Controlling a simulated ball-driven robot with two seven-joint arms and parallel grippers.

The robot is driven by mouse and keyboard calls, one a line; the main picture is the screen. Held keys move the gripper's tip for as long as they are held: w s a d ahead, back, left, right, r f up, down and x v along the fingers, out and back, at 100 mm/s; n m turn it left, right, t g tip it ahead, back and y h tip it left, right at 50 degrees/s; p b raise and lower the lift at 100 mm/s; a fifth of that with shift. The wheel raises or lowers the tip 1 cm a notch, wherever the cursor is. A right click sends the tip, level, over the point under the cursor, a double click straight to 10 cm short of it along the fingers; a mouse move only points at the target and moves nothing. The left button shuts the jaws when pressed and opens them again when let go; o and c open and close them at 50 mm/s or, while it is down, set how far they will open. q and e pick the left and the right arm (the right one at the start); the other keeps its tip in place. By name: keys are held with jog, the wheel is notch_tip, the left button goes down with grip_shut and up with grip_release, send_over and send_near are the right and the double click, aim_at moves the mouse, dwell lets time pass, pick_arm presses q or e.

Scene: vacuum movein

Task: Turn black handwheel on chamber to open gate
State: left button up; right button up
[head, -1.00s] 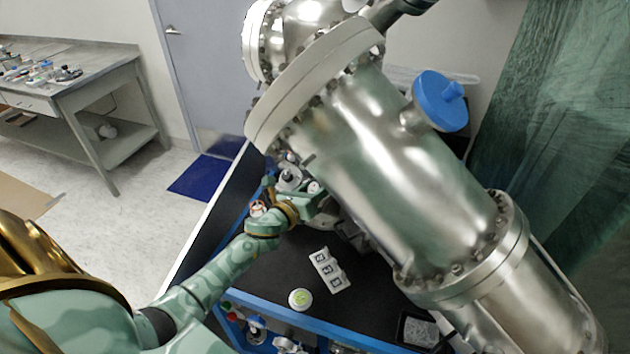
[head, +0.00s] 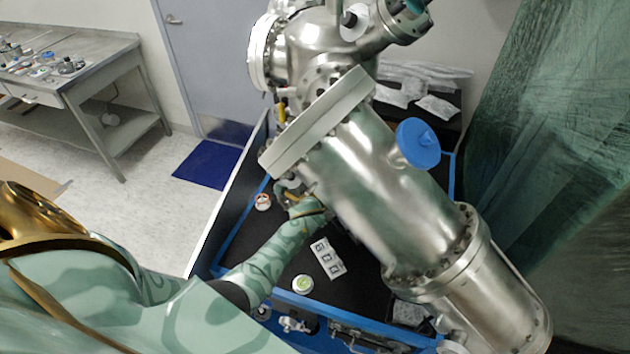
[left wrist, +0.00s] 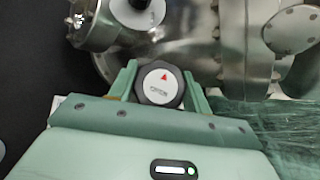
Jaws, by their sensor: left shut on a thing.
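The black handwheel (left wrist: 160,87) shows in the left wrist view, with a dark faceted rim and a white face bearing a red arrow that points up. My left gripper (left wrist: 161,84) is shut on it, one green finger on each side of the rim. The steel chamber (head: 375,170) lies tilted across the head view, and it also shows behind the wheel in the left wrist view (left wrist: 195,42). In the head view my left arm reaches in beside the chamber's lower left side; the handwheel and fingertips are hidden there. My right gripper is not in view.
A black bench (head: 262,236) with blue edging stands under the chamber. On it are a white label strip (head: 327,257), a green-topped round container (head: 303,284) and a small red-and-white round item (head: 263,202). A green plastic curtain (head: 550,120) hangs at the right.

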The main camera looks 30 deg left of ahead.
pick_arm(q)
jog(key=n+g+p, duration=0.2)
jog(key=n, duration=0.1)
jog(key=shift+r+g+p, duration=0.15)
jog(key=shift+g+p, duration=0.15)
jog(key=shift+g, duration=0.1)
jog(key=shift+s+f+n+g+p, duration=0.15)
jog(key=shift+n+g+p, duration=0.6)
jog(key=shift+n+g, duration=0.75)
jog(key=shift+f+n+h, duration=0.15)
jog(key=shift+n+h, duration=0.15)
jog(key=o, duration=1)
jog(key=shift+a, duration=0.1)
jog(key=shift+c, duration=0.2)
